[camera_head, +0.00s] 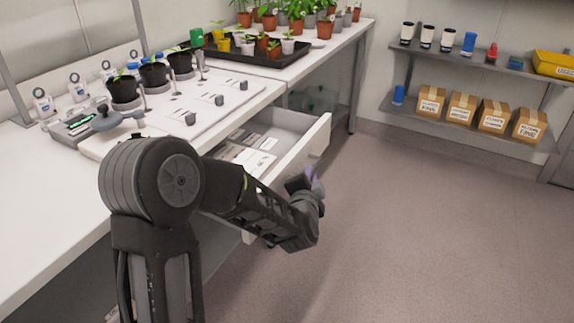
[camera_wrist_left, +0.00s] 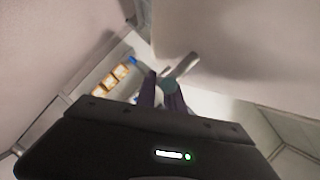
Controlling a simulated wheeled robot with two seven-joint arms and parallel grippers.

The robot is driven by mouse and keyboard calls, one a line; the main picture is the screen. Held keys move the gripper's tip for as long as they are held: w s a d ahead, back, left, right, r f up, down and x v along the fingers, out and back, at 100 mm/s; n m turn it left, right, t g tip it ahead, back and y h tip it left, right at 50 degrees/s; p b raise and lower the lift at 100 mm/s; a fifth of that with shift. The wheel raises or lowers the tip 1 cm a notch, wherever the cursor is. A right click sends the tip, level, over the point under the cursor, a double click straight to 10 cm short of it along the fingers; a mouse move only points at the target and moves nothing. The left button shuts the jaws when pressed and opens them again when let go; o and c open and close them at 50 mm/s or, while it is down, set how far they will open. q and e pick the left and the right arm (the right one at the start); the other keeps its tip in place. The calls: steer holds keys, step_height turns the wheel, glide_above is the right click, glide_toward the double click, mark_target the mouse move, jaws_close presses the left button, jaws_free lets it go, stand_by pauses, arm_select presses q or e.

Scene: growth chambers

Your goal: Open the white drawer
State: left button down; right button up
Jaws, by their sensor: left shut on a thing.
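The white drawer (camera_head: 303,150) under the bench is pulled well out, and its inside shows from above with flat cards or packets lying in it. My left gripper (camera_head: 314,180) is at the outer face of the drawer front, low in the head view, partly hidden by my own wrist. In the left wrist view the purple fingers of the gripper (camera_wrist_left: 162,82) are shut on the drawer's pale bar handle (camera_wrist_left: 184,64). The drawer's pale front fills the upper right of that view. My right gripper is not in view.
The white bench (camera_head: 40,185) carries black pots, labelled bottles and a white board. A black plant tray (camera_head: 262,62) stands farther back. Shelves at the right hold bottles, a yellow bin (camera_head: 553,65) and cardboard boxes (camera_head: 462,107). The floor (camera_head: 430,220) right of the drawer is clear.

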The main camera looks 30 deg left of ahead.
arm_select(q)
steer(key=d, duration=0.3)
steer(key=shift+d+f, duration=0.1)
steer(key=shift+d, duration=0.25)
steer(key=c, duration=1.5)
jaws_free()
steer(key=shift+o, duration=0.2)
steer(key=shift+a, duration=0.1)
steer(key=shift+p, duration=0.3)
steer(key=v, duration=0.7)
steer(key=shift+s+p, duration=0.35)
steer(key=shift+p, duration=0.1)
